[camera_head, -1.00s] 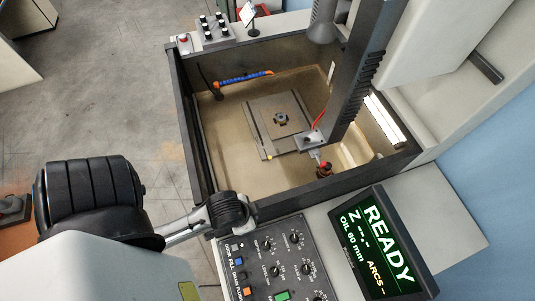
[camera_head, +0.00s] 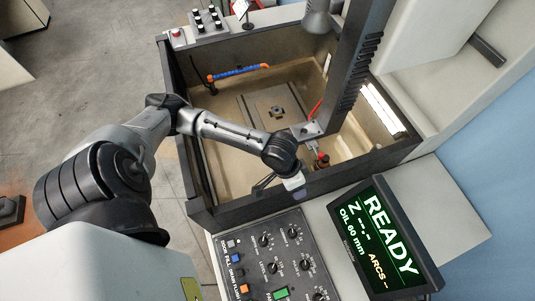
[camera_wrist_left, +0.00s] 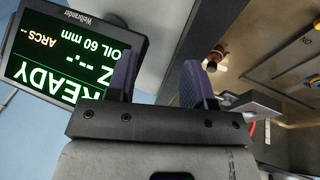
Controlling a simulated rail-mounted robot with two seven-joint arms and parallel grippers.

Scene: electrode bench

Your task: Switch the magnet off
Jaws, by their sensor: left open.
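The magnetic plate (camera_head: 256,104) lies on the tank floor with a small dark workpiece (camera_head: 277,112) on it. My right gripper is out of view.
The tank rim (camera_head: 190,150) surrounds the plate. The ram (camera_head: 358,70) comes down at the right, beside a red-topped copper-coloured piece (camera_head: 321,160). A blue hose (camera_head: 238,72) runs along the back wall. The control panel (camera_head: 258,263) and READY screen (camera_head: 380,237) stand in front.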

